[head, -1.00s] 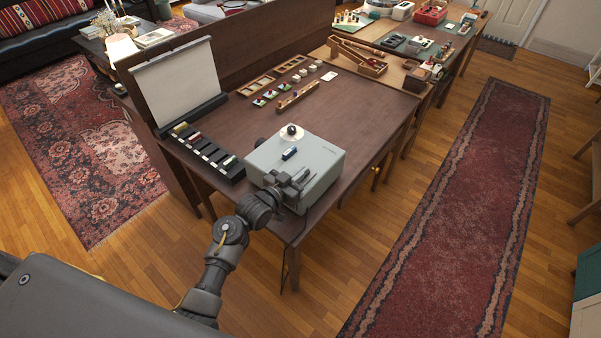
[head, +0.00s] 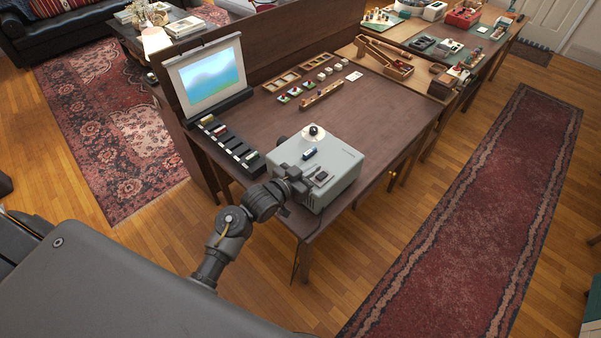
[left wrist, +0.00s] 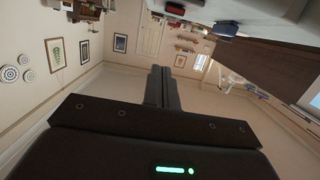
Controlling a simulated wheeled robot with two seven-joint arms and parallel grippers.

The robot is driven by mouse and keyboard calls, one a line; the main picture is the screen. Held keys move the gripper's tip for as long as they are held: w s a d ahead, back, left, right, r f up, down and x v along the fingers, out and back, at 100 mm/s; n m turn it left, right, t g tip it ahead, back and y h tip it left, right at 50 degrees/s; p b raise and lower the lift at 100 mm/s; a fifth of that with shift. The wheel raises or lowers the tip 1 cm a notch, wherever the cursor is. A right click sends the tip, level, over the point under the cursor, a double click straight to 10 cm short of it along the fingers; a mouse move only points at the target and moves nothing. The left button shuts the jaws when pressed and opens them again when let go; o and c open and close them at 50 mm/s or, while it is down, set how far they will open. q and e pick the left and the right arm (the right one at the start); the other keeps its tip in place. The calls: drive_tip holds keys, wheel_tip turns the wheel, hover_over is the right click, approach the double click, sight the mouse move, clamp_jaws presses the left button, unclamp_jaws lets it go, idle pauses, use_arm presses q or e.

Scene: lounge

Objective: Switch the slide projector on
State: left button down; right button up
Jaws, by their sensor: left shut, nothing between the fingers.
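The grey slide projector (head: 345,165) stands on the near end of the dark brown table. On its top are a black knob on a pale disc (head: 313,132), a small dark blue part (head: 309,154) and a dark panel (head: 321,177). The screen (head: 212,76) behind it is lit with a blue and green picture. My left gripper (head: 299,186) is shut and empty beside the projector's near left side; contact cannot be told. In the left wrist view its shut fingers (left wrist: 162,85) point upward in the picture. My right gripper is not in view.
A dark slide rack (head: 230,148) lies left of the projector. Small trays and a wooden rack (head: 322,95) with slides stand farther back on the table. A wooden bench (head: 425,82) with boxes adjoins it. A red runner rug (head: 470,210) lies on open floor at right.

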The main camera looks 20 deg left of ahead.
use_arm(q)
drive_tip(key=shift+r+b+v, duration=0.1)
drive_tip(key=shift+r+v, duration=0.1)
drive_tip(key=shift+v, duration=0.7)
drive_tip(key=shift+r+b+v, duration=0.15)
drive_tip(key=shift+r+v, duration=0.05)
drive_tip(key=shift+v, duration=0.65)
drive_tip(key=shift+r+b+v, duration=0.1)
drive_tip(key=shift+r+v, duration=0.1)
drive_tip(key=shift+v, duration=0.7)
drive_tip(key=shift+w+f, duration=0.1)
